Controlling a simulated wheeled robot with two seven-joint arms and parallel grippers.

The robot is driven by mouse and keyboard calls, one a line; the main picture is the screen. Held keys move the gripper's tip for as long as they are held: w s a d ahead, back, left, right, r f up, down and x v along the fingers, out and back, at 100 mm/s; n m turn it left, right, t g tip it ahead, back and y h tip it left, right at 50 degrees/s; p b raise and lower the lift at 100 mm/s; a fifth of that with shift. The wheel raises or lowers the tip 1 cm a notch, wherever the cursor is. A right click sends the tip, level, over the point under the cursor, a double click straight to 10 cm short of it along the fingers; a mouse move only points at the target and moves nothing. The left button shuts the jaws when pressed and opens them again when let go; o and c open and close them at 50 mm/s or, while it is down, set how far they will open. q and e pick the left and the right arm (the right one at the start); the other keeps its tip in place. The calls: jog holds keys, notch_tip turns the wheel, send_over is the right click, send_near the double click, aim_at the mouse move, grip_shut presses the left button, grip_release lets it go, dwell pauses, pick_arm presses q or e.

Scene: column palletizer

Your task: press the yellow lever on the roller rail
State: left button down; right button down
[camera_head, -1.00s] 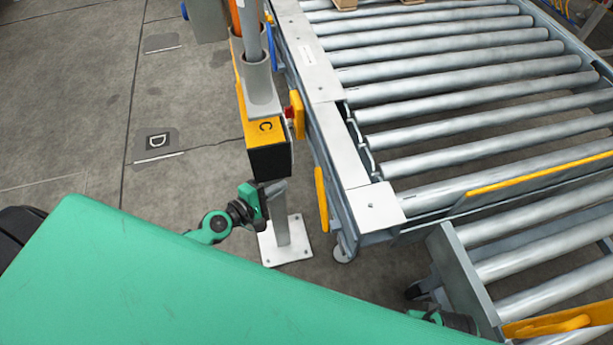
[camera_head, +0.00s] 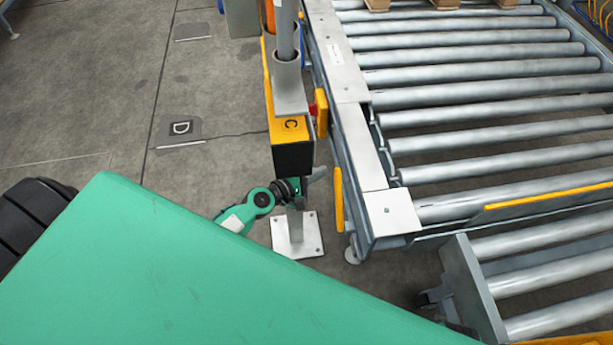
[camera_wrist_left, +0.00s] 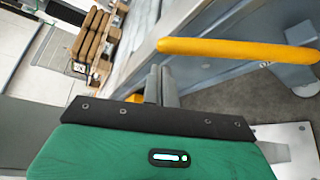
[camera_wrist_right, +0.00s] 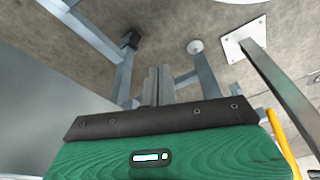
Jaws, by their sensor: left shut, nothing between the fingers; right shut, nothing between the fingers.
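The yellow lever (camera_head: 338,199) hangs on the near left side of the roller rail (camera_head: 387,211) in the head view. It also crosses the upper right of the left wrist view (camera_wrist_left: 235,48). My left gripper (camera_head: 318,173) is shut and empty, just left of the lever's upper end and apart from it in the head view. Its fingers (camera_wrist_left: 161,84) point up below the lever's left end in the left wrist view. My right gripper (camera_wrist_right: 158,84) is shut and empty, over floor and rail legs in its own view. It is hidden in the head view.
A post with a black and yellow box marked C (camera_head: 291,135) stands close to my left gripper, on a white base plate (camera_head: 297,234). A shorter roller section (camera_head: 470,290) is at lower right. Open floor (camera_head: 100,110) lies to the left.

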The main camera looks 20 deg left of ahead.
pick_arm(q)
jog(key=shift+x, duration=1.55)
pick_arm(e)
jog(key=shift+s+f, duration=0.15)
jog(key=shift+f, duration=0.25)
pick_arm(q)
jog(key=shift+d, duration=0.1)
